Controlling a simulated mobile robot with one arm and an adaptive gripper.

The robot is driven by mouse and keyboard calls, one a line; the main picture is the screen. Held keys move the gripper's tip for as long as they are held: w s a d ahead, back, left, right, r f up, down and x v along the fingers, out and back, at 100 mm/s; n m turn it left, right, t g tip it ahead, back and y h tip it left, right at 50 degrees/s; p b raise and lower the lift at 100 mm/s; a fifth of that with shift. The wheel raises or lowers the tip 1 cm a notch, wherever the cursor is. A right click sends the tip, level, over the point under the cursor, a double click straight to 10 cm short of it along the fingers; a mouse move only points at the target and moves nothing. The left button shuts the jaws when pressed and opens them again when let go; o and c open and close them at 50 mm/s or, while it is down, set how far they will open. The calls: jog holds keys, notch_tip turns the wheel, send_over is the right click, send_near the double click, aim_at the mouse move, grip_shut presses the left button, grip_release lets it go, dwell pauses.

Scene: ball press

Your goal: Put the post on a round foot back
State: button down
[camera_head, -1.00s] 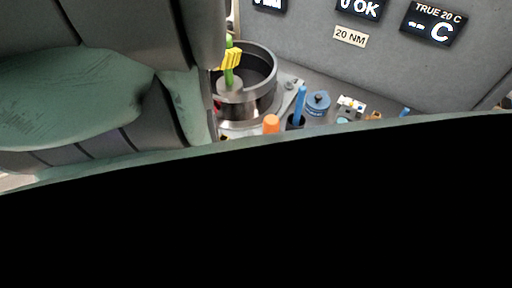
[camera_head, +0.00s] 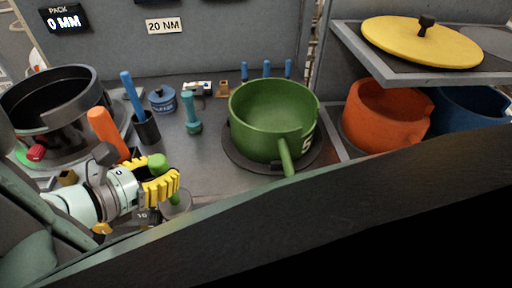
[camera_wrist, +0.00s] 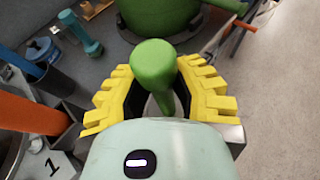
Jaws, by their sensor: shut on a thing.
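The post is green with a rounded top (camera_head: 157,162) and a grey round foot (camera_head: 178,207). My gripper (camera_head: 161,187) has yellow ridged fingers shut around the post, below its top. In the wrist view the green post (camera_wrist: 155,66) stands up between the two yellow fingers (camera_wrist: 158,95), and the foot is mostly hidden beneath. The post looks close to upright at the front left of the bench. I cannot tell whether its foot touches the bench.
A dark open cylinder (camera_head: 62,88) stands at left. An orange handle (camera_head: 107,132) and a blue-handled tool in a black cup (camera_head: 146,128) stand close by. A green pot (camera_head: 262,122) sits on a dark disc to the right. A teal dumbbell-shaped piece (camera_head: 191,115) stands between.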

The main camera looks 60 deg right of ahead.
jog(key=shift+d+f, duration=0.3)
jog(key=w+d+f, duration=0.4)
jog(key=w+d, duration=0.6)
jog(key=d, duration=0.1)
jog(key=shift+d+f, duration=0.25)
jog(key=shift+d, duration=0.05)
jog(key=shift+w+f+b, duration=0.1)
jog(key=shift+f+b, duration=0.1)
jog(key=shift+b, duration=0.1)
jog(key=c, duration=0.9)
grip_release()
jog(key=shift+o, duration=0.2)
jog(key=shift+r, duration=0.1)
